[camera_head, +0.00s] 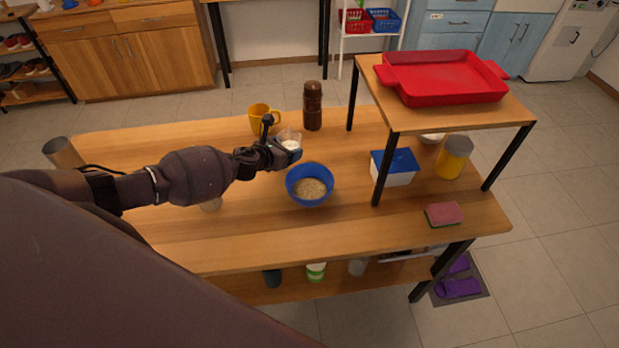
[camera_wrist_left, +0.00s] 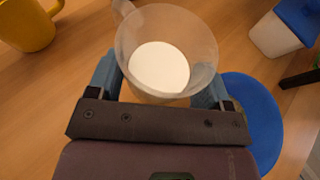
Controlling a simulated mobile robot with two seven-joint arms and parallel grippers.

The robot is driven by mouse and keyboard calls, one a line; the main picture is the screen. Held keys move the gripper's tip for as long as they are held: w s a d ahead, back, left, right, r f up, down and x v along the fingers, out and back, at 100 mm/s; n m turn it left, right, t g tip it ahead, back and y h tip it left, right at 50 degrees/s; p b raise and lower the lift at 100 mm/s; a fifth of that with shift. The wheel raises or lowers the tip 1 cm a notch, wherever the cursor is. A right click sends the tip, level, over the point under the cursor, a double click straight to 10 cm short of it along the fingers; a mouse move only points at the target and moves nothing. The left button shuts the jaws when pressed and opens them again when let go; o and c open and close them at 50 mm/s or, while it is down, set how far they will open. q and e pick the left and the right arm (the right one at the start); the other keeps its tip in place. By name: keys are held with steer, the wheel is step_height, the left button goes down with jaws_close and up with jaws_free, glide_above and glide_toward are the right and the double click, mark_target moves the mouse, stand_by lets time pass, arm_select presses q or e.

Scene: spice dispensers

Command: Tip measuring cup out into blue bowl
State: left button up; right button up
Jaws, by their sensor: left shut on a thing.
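The measuring cup (camera_wrist_left: 165,28) is clear, with white contents (camera_wrist_left: 158,68) inside. My left gripper (camera_head: 284,153) is shut on it, with a finger on each side of the cup in the left wrist view (camera_wrist_left: 160,85). In the head view the cup (camera_head: 289,138) is upright or nearly so, above the table. The blue bowl (camera_head: 300,173) stands on the table just right of and nearer than the cup, with pale, grainy contents (camera_head: 309,189) in it. The bowl's blue side also shows in the left wrist view (camera_wrist_left: 258,115), partly hidden by the gripper. My right gripper is not seen.
A yellow mug (camera_head: 260,120) and a brown pepper mill (camera_head: 312,107) stand behind the cup. A blue-lidded white container (camera_head: 394,168), a yellow canister (camera_head: 454,157) and a sponge (camera_head: 443,214) are to the right. A raised shelf (camera_head: 440,118) bears a red tray (camera_head: 442,78).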

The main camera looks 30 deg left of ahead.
arm_select(q)
steer(key=shift+s+a+f, duration=0.15)
steer(key=shift+a+f, duration=0.55)
steer(key=shift+a, duration=0.25)
steer(key=shift+p, duration=0.3)
